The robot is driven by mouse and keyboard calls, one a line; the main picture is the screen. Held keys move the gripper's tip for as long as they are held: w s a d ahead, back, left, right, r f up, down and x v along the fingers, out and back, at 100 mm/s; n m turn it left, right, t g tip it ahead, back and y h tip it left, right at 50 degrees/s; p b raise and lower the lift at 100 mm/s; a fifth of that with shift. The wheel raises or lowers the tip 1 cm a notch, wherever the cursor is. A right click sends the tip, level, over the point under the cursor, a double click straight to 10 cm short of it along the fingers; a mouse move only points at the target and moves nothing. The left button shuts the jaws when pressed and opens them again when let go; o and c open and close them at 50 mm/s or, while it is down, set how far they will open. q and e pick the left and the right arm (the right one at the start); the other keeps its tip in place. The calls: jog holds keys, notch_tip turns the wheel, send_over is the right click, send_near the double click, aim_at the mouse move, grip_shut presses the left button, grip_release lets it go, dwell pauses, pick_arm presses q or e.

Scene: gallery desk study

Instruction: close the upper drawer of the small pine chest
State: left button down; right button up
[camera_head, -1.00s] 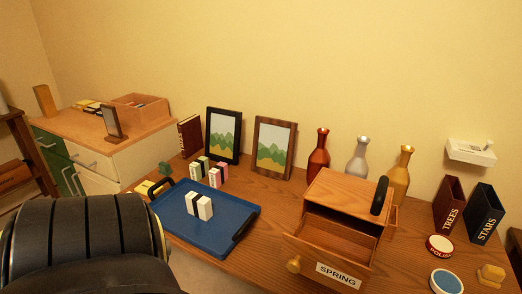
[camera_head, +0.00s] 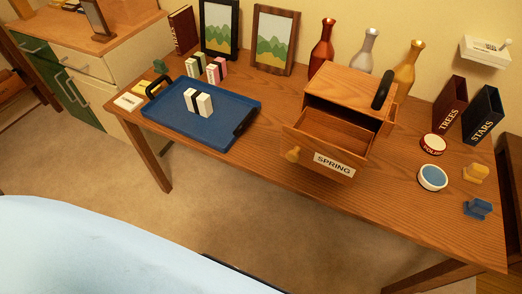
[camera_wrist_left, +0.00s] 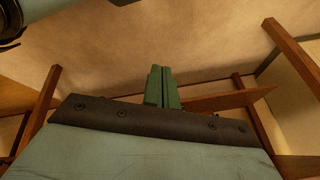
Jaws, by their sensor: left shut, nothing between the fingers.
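The small pine chest (camera_head: 352,90) stands on the desk, right of centre in the head view. A drawer (camera_head: 331,129) with a SPRING label is pulled out of it toward me, showing its empty-looking inside. Its round knob (camera_head: 292,155) is on the left of the drawer front. Any drawer below it is hidden. My left gripper (camera_wrist_left: 162,86) shows in the left wrist view, with its green fingers shut and empty. It is clear of the chest, which does not show in that view. My right gripper is in neither view.
A blue tray (camera_head: 210,133) with small blocks lies left of the chest. Bottles (camera_head: 322,48) stand behind it. Round tins (camera_head: 432,177) and holders (camera_head: 482,115) are to its right. The wrist view shows wooden legs (camera_wrist_left: 290,50) and bare floor.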

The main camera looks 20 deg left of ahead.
pick_arm(q)
jog(key=w+a+r+m+t+h+p, duration=0.15)
jog(key=w+r+m+t+h, duration=0.5)
jog(key=w+r, duration=1.35)
jog(key=s+d+r+m+h+p, duration=0.1)
jog(key=d+r+m+h, duration=0.3)
jog(key=r+m, duration=0.55)
jog(key=s+d+r+m+h+p, duration=0.1)
jog(key=d+r+m+h+p, duration=0.15)
jog(key=d+r+m, duration=0.65)
jog(key=w+d+r, duration=0.1)
jog(key=w, duration=0.2)
jog(key=w+d+r+n, duration=0.1)
jog(key=w+d, duration=0.1)
jog(key=w, duration=0.1)
jog(key=w+d+r+n+h+p, duration=0.1)
jog(key=w, duration=0.2)
jog(key=shift+w+d+g, duration=0.25)
jog(key=shift+w+d, duration=0.05)
